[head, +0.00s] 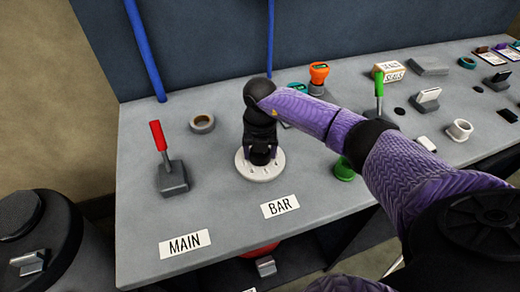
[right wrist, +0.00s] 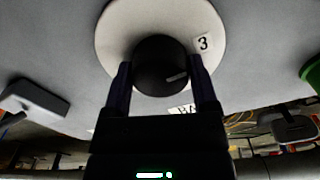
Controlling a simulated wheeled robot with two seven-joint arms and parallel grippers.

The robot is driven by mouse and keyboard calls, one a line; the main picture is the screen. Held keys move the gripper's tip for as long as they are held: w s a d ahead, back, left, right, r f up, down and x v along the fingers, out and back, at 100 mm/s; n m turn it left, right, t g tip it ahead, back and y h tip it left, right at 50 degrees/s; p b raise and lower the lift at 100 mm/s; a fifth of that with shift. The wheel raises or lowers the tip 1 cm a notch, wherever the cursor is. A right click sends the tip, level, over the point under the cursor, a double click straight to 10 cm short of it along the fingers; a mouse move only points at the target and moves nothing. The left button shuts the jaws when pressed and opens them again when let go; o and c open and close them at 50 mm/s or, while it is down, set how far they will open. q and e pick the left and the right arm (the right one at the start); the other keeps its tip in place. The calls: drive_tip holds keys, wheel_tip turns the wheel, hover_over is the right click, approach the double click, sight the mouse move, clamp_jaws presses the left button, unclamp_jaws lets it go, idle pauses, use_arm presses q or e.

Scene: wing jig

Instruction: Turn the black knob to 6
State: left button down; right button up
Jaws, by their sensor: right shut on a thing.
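The black knob (right wrist: 160,60) sits in the middle of a round white dial plate (right wrist: 115,28). In the right wrist view, my right gripper (right wrist: 163,80) has one finger on each side of the knob and is shut on it. A pale mark on the knob lies at its lower right. A label with the number 3 is on the plate at upper right; other numbers are hidden or outside that view. In the head view, the white dial plate (head: 260,175) lies behind the BAR label, with my right gripper (head: 261,152) pointing down over it. My left gripper is not in view.
A red-handled lever (head: 160,140) stands left of the dial, and a grey tape ring (head: 202,123) lies behind it. The MAIN (head: 185,244) and BAR (head: 280,206) labels lie in front. A green-handled lever (head: 379,90) and several small parts are to the right.

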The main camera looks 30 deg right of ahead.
drive_tip(key=n, duration=0.4)
drive_tip(key=shift+n+b, duration=0.4)
drive_tip(key=shift+n, duration=1.5)
drive_tip(key=o, duration=1.1)
wheel_tip(320, 180, up, 10)
drive_tip(key=shift+p, duration=1)
